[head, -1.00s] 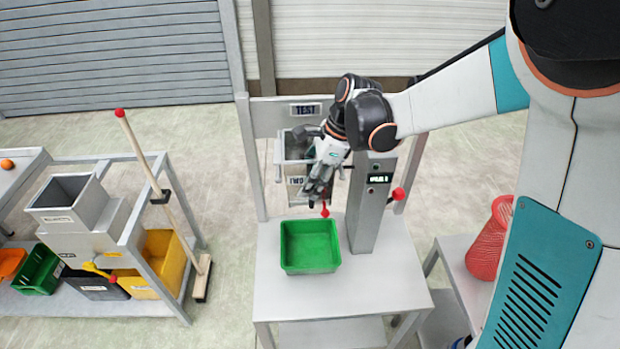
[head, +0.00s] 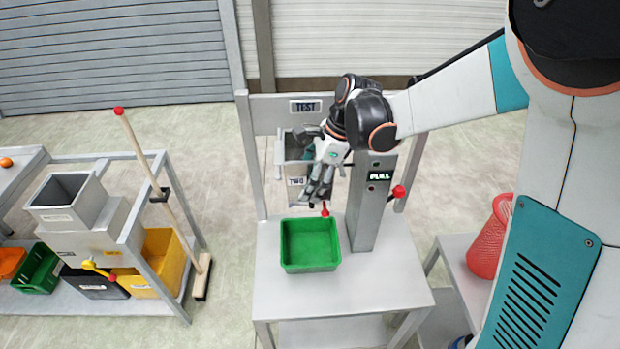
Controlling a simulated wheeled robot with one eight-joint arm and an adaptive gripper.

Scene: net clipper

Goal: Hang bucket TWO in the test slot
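Bucket TWO (head: 297,170) is a grey bucket with a label reading TWO. It hangs upright in the frame under the TEST sign (head: 306,107), above the back of the table. My gripper (head: 318,198) is in front of its right side, fingers pointing down, and hides part of the bucket. I cannot tell whether the fingers touch it or how far apart they are. A red-tipped part (head: 325,210) shows just below the fingertips.
A green bin (head: 310,246) stands on the grey table (head: 385,285) below. A grey post with a lit display (head: 380,177) and a red knob (head: 399,191) stands right of my gripper. A red basket (head: 488,240) is at right. A hopper (head: 70,200) and a broom (head: 150,165) are at left.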

